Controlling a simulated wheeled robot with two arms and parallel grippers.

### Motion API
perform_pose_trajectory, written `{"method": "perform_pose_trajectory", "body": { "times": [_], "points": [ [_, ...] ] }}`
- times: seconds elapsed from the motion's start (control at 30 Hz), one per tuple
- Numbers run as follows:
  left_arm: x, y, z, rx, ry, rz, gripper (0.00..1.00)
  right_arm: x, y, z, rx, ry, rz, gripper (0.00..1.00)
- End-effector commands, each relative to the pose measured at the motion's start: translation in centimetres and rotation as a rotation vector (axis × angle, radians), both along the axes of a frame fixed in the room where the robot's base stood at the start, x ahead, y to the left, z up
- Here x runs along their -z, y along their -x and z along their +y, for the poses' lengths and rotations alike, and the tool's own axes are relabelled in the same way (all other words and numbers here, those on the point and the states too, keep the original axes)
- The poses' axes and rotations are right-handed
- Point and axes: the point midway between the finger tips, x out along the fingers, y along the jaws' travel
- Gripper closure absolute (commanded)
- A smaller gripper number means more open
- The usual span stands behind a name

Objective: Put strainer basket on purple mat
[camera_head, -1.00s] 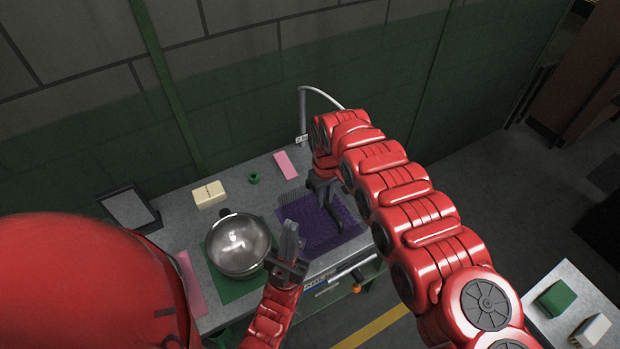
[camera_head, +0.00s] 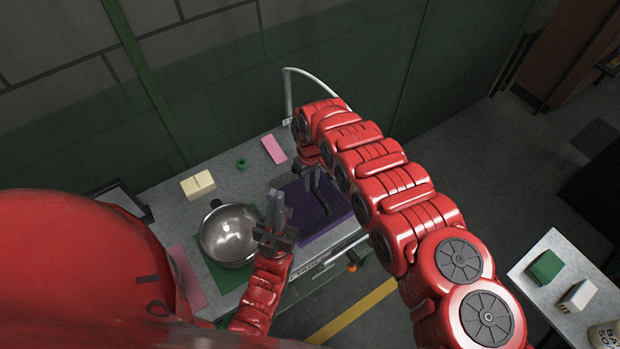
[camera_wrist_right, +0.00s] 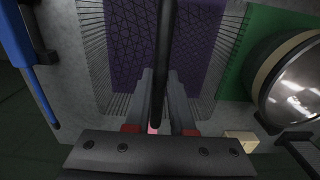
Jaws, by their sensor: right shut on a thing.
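The strainer basket is a thin dark wire basket; its wires (camera_wrist_right: 228,48) fan out on both sides in the right wrist view and show faintly in the head view (camera_head: 284,183). The purple mat (camera_head: 318,222) lies on the counter, and it shows through the basket in the right wrist view (camera_wrist_right: 200,45). My right gripper (camera_head: 316,180) is shut on the basket's dark bar-like handle (camera_wrist_right: 165,45), over the mat. I cannot tell whether the basket touches the mat. My left gripper (camera_head: 277,212) is above the counter between the pot and mat; its finger gap is unclear.
A steel pot (camera_head: 230,235) stands on a green mat (camera_head: 226,279) left of the purple mat. A cream block (camera_head: 198,185), a green ring (camera_head: 242,164) and a pink mat (camera_head: 273,150) lie behind. A faucet (camera_head: 288,95) rises at the back. A side table (camera_head: 540,300) is at right.

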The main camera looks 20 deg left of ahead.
Motion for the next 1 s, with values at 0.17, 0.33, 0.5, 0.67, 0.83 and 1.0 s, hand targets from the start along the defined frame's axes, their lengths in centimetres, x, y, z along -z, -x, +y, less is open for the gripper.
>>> {"method": "perform_pose_trajectory", "body": {
  "times": [0.17,0.33,0.5,0.67,0.83,1.0],
  "points": [
    [0.1,0.0,0.0,0.000,0.000,0.000,1.00,0.0,-0.1,0.1,0.000,-0.001,-0.002,1.00],
    [0.2,0.0,0.0,0.000,0.000,0.000,1.00,0.1,-0.1,0.1,0.000,-0.001,-0.002,0.60],
    [0.2,0.0,0.0,0.000,0.000,0.000,1.00,0.1,-0.1,0.1,0.000,-0.001,-0.002,0.48],
    [0.1,0.0,0.0,0.000,0.000,0.000,1.00,0.0,-0.1,0.1,0.000,-0.001,-0.002,0.48],
    [0.3,0.0,0.0,0.000,0.000,0.000,1.00,-0.6,-0.1,0.1,-0.001,-0.002,-0.003,0.48],
    [0.9,0.0,0.0,0.000,0.000,0.000,1.00,-2.5,-0.2,0.1,-0.002,-0.004,-0.005,0.48]
  ]
}}
